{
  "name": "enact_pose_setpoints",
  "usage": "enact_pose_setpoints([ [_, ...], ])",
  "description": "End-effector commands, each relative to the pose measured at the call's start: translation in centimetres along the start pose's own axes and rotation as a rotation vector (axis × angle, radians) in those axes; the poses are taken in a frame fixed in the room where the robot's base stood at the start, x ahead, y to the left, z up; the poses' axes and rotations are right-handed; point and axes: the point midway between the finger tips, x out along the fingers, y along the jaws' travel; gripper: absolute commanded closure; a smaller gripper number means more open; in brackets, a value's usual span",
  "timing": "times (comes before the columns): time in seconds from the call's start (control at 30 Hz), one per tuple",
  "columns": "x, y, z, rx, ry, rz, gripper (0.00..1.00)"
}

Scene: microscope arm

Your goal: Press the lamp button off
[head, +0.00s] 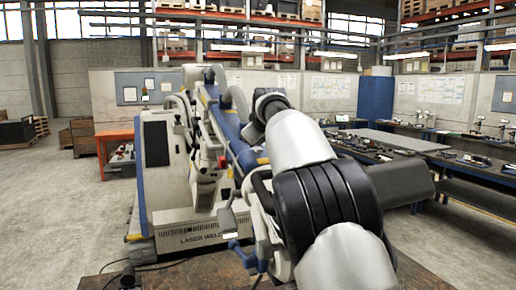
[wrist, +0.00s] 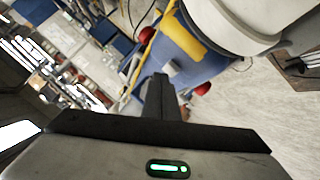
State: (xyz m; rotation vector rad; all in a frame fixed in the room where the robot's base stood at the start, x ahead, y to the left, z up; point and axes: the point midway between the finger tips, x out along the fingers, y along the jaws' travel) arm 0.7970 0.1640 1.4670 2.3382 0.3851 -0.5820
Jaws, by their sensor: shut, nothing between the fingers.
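A large white and blue machine, its base marked "LASER WELD" (head: 160,180), stands in the middle of the head view. Its blue arm (head: 232,143) slopes down to the right, partly hidden behind my own arm. In the wrist view my gripper (wrist: 160,78) is shut and empty. Its black fingers point at a blue surface (wrist: 188,52) with a yellow patch. A small whitish piece (wrist: 172,68) shows close to the fingertips; I cannot tell whether they touch. Red knobs (wrist: 202,88) show at the blue part's edges. I cannot make out the lamp button for certain.
A white rounded housing (wrist: 235,22) fills the upper right of the wrist view. Workbenches (head: 440,155) with tools line the right side of the head view. An orange table (head: 112,137) stands at the left. The grey floor (head: 50,195) at the left is open.

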Motion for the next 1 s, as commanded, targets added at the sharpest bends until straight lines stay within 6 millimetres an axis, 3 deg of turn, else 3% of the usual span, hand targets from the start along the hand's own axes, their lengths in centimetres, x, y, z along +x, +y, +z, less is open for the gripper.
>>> enact_pose_setpoints([
  [0.53,-3.7,2.8,-2.8,0.001,0.001,0.001,1.00],
  [1.0,-4.0,2.9,-2.9,0.000,0.001,0.000,1.00],
])
